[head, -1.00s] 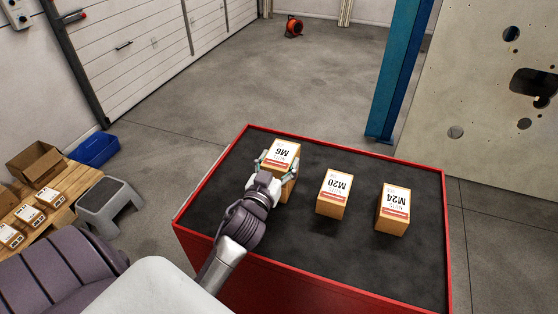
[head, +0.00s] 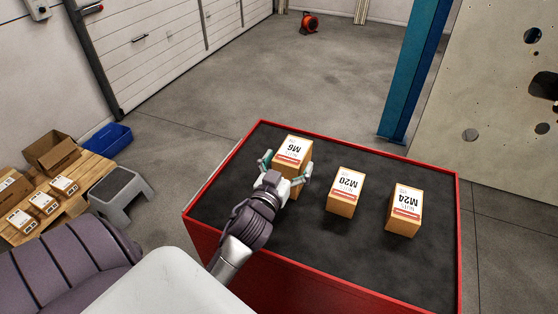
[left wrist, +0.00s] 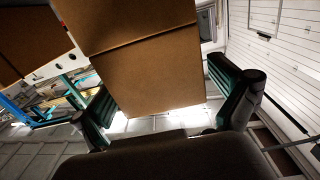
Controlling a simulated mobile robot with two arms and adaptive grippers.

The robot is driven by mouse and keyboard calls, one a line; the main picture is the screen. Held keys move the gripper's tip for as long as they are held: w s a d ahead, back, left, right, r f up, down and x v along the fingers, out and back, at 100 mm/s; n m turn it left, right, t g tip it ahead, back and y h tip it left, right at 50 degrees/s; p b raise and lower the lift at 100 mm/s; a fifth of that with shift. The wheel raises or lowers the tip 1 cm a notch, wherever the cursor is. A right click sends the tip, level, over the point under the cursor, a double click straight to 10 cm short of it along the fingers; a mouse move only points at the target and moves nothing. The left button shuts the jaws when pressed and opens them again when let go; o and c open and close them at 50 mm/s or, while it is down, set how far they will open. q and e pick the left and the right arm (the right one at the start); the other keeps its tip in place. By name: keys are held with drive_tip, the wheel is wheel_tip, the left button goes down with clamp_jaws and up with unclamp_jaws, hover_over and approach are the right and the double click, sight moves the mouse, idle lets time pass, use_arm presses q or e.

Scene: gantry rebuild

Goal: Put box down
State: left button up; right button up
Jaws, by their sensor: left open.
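The M6 box (head: 293,150) is a brown carton with a white and red label. It stands on the dark top of the red-rimmed table (head: 330,260), near the far left corner. My left gripper (head: 287,175) is open, with one finger on either side of the M6 box. In the left wrist view the brown face of the box (left wrist: 150,75) is between the spread fingers (left wrist: 165,110), with gaps showing on both sides. My right gripper is in neither view.
The M20 box (head: 345,192) and the M24 box (head: 404,209) stand to the right on the same table. A grey step stool (head: 121,195), a pallet with cartons (head: 43,202) and a blue bin (head: 110,139) are at the left. A blue post (head: 408,80) rises behind.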

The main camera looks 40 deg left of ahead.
use_arm(q)
drive_tip(key=b+v, duration=0.2)
drive_tip(key=v, duration=0.8)
drive_tip(key=shift+s, duration=0.3)
drive_tip(key=shift+d, duration=0.1)
